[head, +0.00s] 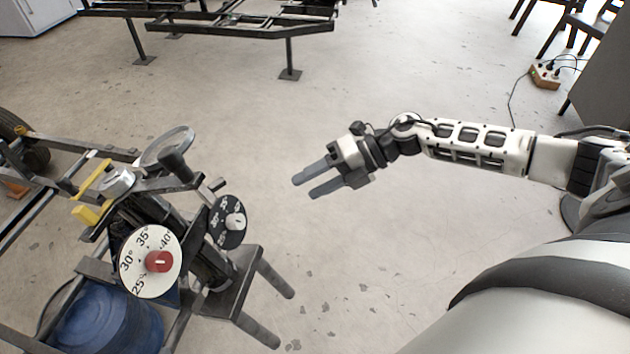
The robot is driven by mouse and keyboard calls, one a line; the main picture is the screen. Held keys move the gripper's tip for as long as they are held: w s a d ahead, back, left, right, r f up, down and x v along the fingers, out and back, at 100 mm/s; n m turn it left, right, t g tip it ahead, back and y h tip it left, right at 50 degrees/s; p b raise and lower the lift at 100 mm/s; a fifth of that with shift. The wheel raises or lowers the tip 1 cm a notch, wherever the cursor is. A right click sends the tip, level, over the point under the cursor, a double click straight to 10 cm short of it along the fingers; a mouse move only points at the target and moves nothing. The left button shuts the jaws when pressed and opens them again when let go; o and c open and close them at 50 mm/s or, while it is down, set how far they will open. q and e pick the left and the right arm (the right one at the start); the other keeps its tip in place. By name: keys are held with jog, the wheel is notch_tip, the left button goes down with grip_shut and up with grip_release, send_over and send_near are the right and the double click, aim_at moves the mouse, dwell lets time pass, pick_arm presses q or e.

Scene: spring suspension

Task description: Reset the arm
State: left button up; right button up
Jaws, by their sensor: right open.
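My right arm (480,145) reaches in from the right edge, stretched toward the left over bare floor. Its gripper (308,186) is open, with two grey fingers parallel and apart and nothing between them. The fingertips point left toward the spring suspension rig and are clear of it. The rig stands at the left with a white dial (135,268) with a red knob (158,261), and a black dial (222,232) with a white knob. My left gripper is not in view.
A blue drum (107,325) sits under the rig at lower left. Two dark rods (275,278) stick out from the rig's lower right. A dark metal frame (240,40) stands at the back. A power strip (544,76) with cables lies at upper right. The middle floor is clear.

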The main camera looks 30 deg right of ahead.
jog(key=shift+a, duration=0.1)
jog(key=s+a+m+t, duration=0.2)
jog(key=a+m+t, duration=0.7)
jog(key=a+m, duration=0.45)
jog(key=s+d+f+m+g+h, duration=0.2)
jog(key=s+f+m+h, duration=0.6)
jog(key=m, duration=1)
jog(key=s+d, duration=0.1)
jog(key=s, duration=0.1)
jog(key=shift+s+d+g, duration=0.15)
jog(key=shift+s+g, duration=0.15)
jog(key=shift+s, duration=0.05)
